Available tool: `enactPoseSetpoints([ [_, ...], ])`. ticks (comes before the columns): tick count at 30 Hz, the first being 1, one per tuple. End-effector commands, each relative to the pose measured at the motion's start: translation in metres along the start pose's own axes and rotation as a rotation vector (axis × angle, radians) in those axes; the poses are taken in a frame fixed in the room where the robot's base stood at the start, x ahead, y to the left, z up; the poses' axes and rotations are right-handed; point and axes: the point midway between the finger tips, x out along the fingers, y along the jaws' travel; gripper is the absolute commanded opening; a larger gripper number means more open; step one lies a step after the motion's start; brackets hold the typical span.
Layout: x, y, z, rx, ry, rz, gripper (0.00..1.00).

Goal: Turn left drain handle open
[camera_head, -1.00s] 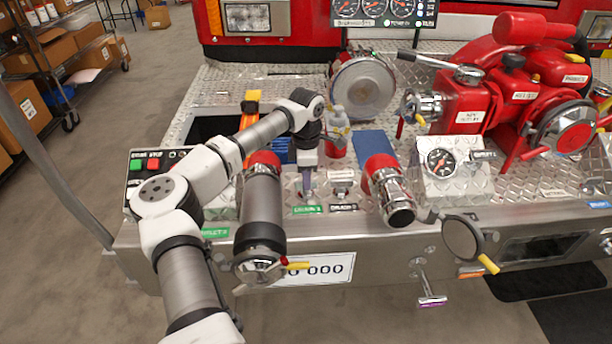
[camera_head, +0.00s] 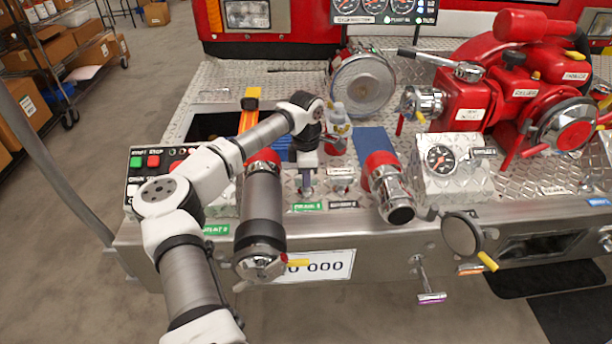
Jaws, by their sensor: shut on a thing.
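My gripper (camera_head: 306,179) points down at the bumper deck, just behind the green drain label (camera_head: 308,207). It is shut on the left drain handle, a small metal piece (camera_head: 306,192) that is mostly hidden by the fingers. The handle's exact turn angle is too small to tell. A second drain fitting (camera_head: 342,186) with a black label stands just to the right, apart from my gripper.
A red and chrome pipe (camera_head: 385,185) stands right of the gripper, and a large grey capped pipe (camera_head: 262,215) stands left. A gauge box (camera_head: 450,170) and red pump (camera_head: 500,95) are farther right. A control panel (camera_head: 158,165) lies behind my arm.

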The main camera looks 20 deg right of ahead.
Motion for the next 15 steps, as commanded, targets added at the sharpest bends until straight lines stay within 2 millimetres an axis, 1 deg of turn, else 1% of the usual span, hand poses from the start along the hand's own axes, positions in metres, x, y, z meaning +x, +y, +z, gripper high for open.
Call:
enactPoseSetpoints([
  [8, 0.0005, 0.0001, -0.0002, -0.109, 0.001, -0.001, 0.0],
  [15, 0.001, 0.0004, -0.0003, -0.307, 0.001, 0.001, 0.0],
])
